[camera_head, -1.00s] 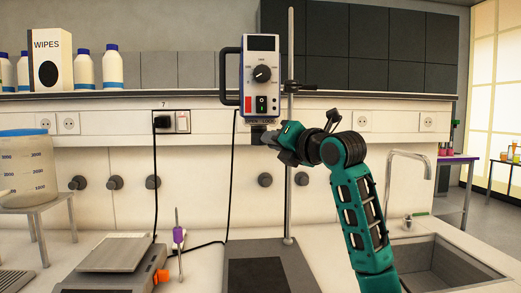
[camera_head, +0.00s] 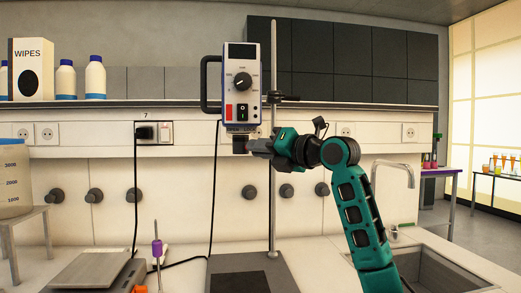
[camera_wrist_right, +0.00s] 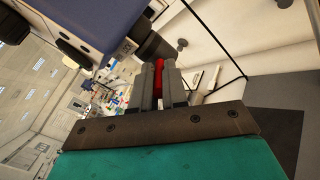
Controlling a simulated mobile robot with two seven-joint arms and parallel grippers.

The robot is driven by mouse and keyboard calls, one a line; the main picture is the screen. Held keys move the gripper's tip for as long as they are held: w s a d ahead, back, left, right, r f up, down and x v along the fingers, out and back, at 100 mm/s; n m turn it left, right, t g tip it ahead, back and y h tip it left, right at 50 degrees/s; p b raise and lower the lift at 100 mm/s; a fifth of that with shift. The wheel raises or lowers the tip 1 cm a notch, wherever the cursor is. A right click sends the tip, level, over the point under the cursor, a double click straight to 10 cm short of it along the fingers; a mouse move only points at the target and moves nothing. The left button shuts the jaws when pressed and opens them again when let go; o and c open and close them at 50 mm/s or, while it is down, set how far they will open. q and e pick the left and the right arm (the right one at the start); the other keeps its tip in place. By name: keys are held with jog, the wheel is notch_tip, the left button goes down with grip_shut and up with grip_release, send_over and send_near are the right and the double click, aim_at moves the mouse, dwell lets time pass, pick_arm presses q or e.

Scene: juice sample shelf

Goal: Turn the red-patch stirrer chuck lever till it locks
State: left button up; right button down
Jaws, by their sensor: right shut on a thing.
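The stirrer (camera_head: 241,82), with a red patch on its front, a dial and a dark display, is mounted on a vertical rod at the centre of the head view. Its dark chuck (camera_head: 239,146) sticks out below the body, under an OPEN–LOCK label. My right gripper (camera_head: 258,146) reaches it from the right. In the right wrist view the gripper (camera_wrist_right: 159,88) is shut on a red lever (camera_wrist_right: 158,80), beside the dark chuck (camera_wrist_right: 155,46). The lever is hidden behind the fingers in the head view. My left gripper is not in view.
The stand's rod (camera_head: 273,190) rises close behind my right gripper from a dark base plate (camera_head: 238,283). A balance (camera_head: 92,270) and a purple-handled tool (camera_head: 157,250) stand to the left. A sink (camera_head: 430,272) and tap lie to the right. A black cable (camera_head: 215,185) hangs beside the stirrer.

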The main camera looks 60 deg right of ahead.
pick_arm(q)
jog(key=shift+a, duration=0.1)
pick_arm(e)
jog(key=c, duration=1.1)
grip_release()
jog(key=shift+c, duration=0.2)
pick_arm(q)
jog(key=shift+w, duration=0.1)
pick_arm(e)
jog(key=shift+s+a, duration=0.1)
jog(key=shift+s, duration=0.4)
pick_arm(q)
jog(key=b, duration=0.1)
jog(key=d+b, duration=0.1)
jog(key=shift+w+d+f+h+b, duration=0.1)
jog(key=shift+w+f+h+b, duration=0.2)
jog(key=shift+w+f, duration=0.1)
pick_arm(e)
jog(key=s+a, duration=0.2)
jog(key=s, duration=0.9)
jog(key=shift+s, duration=0.35)
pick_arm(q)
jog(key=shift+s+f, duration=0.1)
